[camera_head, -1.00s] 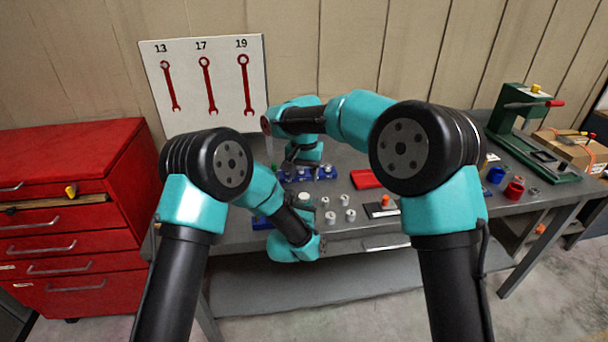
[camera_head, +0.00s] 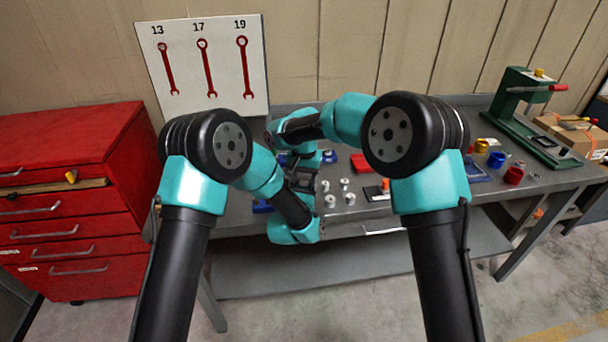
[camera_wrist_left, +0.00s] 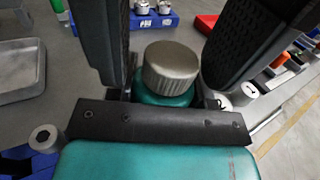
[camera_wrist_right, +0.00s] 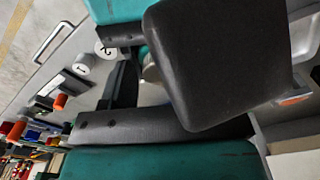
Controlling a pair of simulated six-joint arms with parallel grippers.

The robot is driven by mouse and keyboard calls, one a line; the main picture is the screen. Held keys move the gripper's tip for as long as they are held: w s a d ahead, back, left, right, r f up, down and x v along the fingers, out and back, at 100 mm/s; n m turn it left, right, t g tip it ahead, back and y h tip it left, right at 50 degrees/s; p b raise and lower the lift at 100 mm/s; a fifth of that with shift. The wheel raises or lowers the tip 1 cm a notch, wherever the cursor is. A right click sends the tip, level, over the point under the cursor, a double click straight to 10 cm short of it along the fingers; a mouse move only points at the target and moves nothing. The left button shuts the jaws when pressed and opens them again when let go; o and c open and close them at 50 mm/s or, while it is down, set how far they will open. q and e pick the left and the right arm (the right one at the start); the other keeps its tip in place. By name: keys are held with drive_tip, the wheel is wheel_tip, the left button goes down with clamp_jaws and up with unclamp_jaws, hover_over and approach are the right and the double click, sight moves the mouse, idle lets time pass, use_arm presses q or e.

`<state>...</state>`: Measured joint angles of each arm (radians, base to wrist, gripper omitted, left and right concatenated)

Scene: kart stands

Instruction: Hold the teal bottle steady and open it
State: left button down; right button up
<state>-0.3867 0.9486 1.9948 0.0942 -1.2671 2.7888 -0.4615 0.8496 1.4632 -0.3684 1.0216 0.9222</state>
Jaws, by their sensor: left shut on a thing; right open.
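The teal bottle (camera_wrist_left: 161,99) stands between the fingers of my left gripper (camera_wrist_left: 165,75) in the left wrist view. Its ribbed grey metal cap (camera_wrist_left: 171,68) sticks up above the fingers. My left gripper is shut on the bottle's body. In the head view the bottle is hidden behind my arms and grippers. My right gripper (camera_wrist_right: 150,75) is open, close to my left gripper. Its near finger fills much of the right wrist view and hides most of what lies between the fingers, so I cannot tell whether it touches the cap.
Several small white cylinders (camera_head: 330,201) stand on the grey bench just right of my grippers. A red tray (camera_head: 361,162) lies behind them. A red drawer cabinet (camera_head: 70,240) is at the left.

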drive_tip(key=c, duration=0.9)
drive_tip(key=o, duration=1)
drive_tip(key=shift+r, duration=0.1)
drive_tip(key=shift+r, duration=2.2)
use_arm(q)
drive_tip(key=shift+c, duration=2.2)
unclamp_jaws()
drive_tip(key=shift+s, duration=0.1)
